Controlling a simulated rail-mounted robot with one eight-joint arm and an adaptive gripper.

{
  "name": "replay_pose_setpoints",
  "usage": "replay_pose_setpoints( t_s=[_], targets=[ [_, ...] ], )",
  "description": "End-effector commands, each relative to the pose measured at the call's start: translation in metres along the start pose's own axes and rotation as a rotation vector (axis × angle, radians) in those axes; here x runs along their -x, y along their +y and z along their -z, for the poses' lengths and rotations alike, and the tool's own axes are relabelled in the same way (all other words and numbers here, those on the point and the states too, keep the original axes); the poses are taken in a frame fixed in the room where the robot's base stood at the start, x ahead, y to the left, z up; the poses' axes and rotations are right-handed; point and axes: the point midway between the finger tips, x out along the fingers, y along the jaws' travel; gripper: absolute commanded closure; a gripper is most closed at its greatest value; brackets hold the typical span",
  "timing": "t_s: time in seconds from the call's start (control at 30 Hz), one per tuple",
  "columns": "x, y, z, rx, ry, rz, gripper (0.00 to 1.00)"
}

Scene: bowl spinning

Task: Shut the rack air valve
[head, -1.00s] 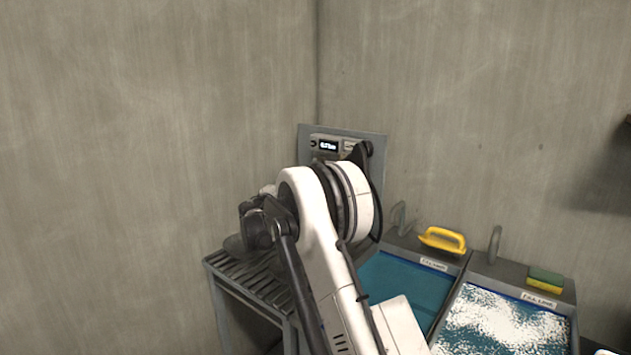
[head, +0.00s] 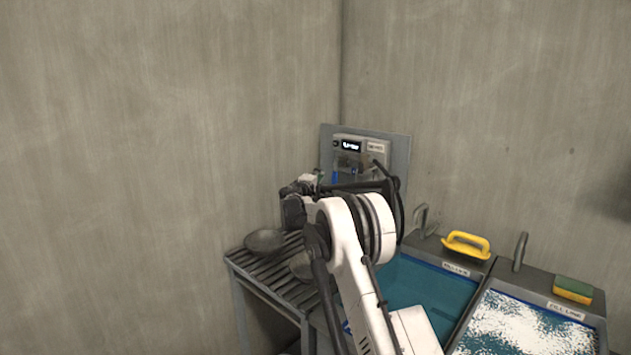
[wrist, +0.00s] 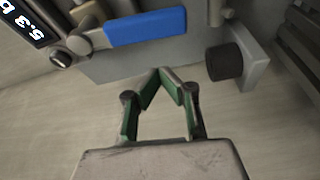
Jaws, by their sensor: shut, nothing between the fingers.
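The rack air valve's blue lever (wrist: 145,27) lies across a metal fitting on the grey panel in the wrist view. A small blue part, apparently the same lever, shows in the head view (head: 335,177). My gripper (wrist: 160,72) has green-padded fingers with their tips together and nothing between them. The tips are below the lever in the wrist picture, with a visible gap between them. The gripper also shows small in the head view (head: 318,177), just left of the blue part. My arm hides the lower part of the panel there.
A lit display (wrist: 22,22) and a black knob (wrist: 225,62) flank the lever. A slatted rack (head: 262,272) holds dark bowls (head: 265,241). Teal and foamy basins stand to the right, with a yellow handle (head: 466,244) and a sponge (head: 573,288) on their rear ledges.

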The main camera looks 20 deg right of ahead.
Motion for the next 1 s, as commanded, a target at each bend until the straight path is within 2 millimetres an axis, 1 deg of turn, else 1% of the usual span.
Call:
replay_pose_setpoints(
  t_s=[0.03,0.2,0.4,0.83,1.0],
  targets=[
    [0.003,0.001,-0.006,0.0,-0.001,0.0,1.0],
    [0.009,0.0,-0.022,0.0,-0.001,0.0,1.0],
    [0.014,0.0,-0.034,0.0,0.0,0.0,1.0],
    [0.015,0.0,-0.037,0.0,0.0,0.0,1.0],
    [0.019,-0.002,-0.048,0.0,-0.001,0.0,1.0]
  ],
)
